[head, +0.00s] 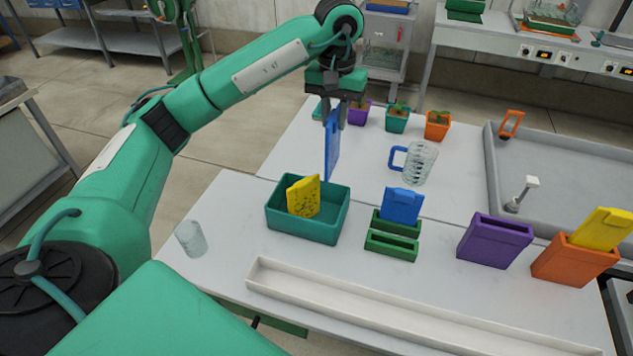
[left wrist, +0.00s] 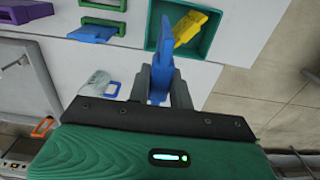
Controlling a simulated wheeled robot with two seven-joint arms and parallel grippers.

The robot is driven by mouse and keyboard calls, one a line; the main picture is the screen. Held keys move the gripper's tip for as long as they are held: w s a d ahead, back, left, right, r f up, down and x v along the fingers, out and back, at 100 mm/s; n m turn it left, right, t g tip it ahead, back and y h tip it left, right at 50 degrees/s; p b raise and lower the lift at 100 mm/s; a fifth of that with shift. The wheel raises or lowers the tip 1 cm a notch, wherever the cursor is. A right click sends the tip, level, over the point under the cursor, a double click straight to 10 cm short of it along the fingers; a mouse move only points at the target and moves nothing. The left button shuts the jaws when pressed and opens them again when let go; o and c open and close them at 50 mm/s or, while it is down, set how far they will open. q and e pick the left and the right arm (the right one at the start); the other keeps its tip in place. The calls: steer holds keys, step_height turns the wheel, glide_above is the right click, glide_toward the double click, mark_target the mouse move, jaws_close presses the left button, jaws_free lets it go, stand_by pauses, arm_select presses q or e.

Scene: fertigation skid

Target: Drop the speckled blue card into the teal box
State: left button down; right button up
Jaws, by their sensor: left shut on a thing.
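My left gripper (head: 333,112) is shut on a blue card (head: 332,150), which hangs upright below the fingers. Speckles on this card are hard to make out. The teal box (head: 335,222) stands on the table below and a little left of the card, with a speckled yellow card (head: 303,197) leaning inside it. In the left wrist view the held blue card (left wrist: 164,52) sticks out past the fingers (left wrist: 161,88), and the teal box (left wrist: 207,45) with the yellow card (left wrist: 189,27) shows beyond it. My right gripper is not in view.
Another blue card (head: 402,205) stands in a green slotted holder (head: 391,246). A purple holder (head: 494,241) and an orange holder (head: 574,262) with a yellow card (head: 602,229) stand right. A clear jug (head: 420,163), glass (head: 190,238), potted plants (head: 397,120) and white trough (head: 400,318) surround the box.

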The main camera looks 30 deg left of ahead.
mark_target(332, 165)
arm_select(q)
step_height(332, 165, down, 14)
steer(key=p, duration=0.2)
steer(key=shift+r+p, duration=0.2)
steer(key=shift+p, duration=0.15)
steer(key=shift+f, duration=0.55)
step_height(332, 165, down, 3)
steer(key=shift+f+p, duration=0.1)
steer(key=shift+p, duration=0.4)
steer(key=shift+f+b, duration=0.65)
steer(key=shift+b, duration=0.2)
steer(key=c, duration=1.3)
jaws_free()
steer(key=shift+o, duration=0.2)
steer(key=shift+r, duration=0.1)
